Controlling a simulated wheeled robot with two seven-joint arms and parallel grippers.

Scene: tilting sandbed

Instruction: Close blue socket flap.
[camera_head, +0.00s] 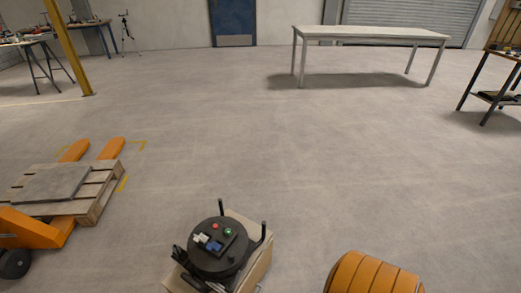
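A round black device (208,263) sits low in the middle of the head camera view. Its top carries a small panel with a blue part (214,247), which looks like the blue socket flap. It is too small to tell whether the flap is open or shut. A whitish part (201,239) is beside it, with a red button (215,226) and a green button (227,232) farther back. Several black posts stand around the device. Neither of my grippers is in view.
The device rests on a tan box (257,262). An orange ribbed object (375,274) is at the bottom right. An orange pallet jack (40,231) carries a wooden pallet (98,196) at left. A white table (370,33) stands far back. The floor between is clear.

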